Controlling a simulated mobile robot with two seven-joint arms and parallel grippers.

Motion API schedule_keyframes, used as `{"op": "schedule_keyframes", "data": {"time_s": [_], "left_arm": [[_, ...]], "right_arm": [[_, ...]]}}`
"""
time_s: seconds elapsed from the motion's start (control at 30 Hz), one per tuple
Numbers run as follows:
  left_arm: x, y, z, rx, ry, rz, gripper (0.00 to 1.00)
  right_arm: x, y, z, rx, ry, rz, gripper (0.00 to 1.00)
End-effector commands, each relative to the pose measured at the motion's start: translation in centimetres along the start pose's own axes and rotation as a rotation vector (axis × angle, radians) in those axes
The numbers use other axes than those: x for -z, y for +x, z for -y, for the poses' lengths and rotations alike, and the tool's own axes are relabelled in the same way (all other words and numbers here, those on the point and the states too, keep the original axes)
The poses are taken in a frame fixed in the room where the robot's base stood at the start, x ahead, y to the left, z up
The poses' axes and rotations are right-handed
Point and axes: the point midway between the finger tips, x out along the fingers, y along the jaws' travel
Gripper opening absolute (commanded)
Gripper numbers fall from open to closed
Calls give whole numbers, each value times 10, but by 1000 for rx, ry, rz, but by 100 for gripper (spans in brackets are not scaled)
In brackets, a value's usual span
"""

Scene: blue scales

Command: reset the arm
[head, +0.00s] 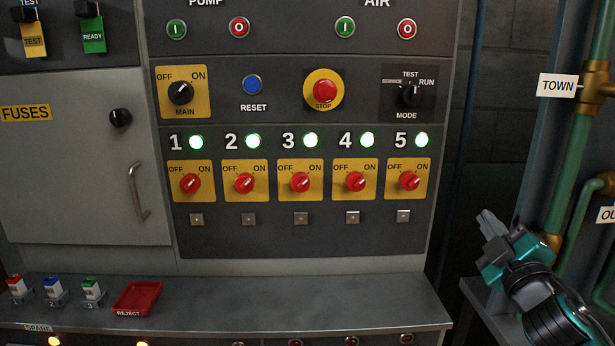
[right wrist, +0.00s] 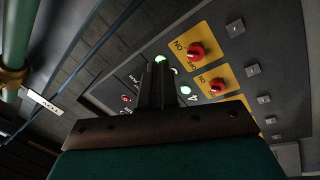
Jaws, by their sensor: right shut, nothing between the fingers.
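My right gripper (head: 491,226) is in the lower right of the head view, to the right of the control panel (head: 300,240) and apart from it. Its fingers are together and hold nothing; they point up and to the left. The right wrist view also shows the shut fingers (right wrist: 158,85) in front of the panel's red switches. My left gripper is not in the head view.
Red rotary switches (head: 300,182) numbered 1 to 5 sit under lit green lamps. A grey ledge (head: 300,300) juts out below, with a red reject tray (head: 137,298). Green pipes (head: 572,150) and a TOWN sign (head: 557,86) stand at the right. A cabinet door handle (head: 137,190) sticks out at left.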

Motion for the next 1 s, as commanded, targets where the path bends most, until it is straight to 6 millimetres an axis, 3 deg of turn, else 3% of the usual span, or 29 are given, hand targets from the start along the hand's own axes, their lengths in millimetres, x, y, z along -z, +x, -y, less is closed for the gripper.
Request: {"op": "schedule_keyframes", "data": {"time_s": [0.03, 0.1, 0.3, 0.5, 0.7, 1.0], "left_arm": [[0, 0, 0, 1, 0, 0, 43], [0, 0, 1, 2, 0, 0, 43], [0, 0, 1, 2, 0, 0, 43], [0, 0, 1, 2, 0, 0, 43], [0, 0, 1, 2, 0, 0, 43], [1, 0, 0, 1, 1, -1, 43]], "right_arm": [[-17, -19, 37, 88, 37, 31, 0], [-36, -46, 80, 194, 92, 73, 0], [-81, -146, 182, 471, 254, 212, 0], [-105, -240, 240, 663, 387, 347, 0], [-117, -326, 273, 805, 496, 478, 0], [-64, -327, 304, 714, 762, 540, 0]]}}
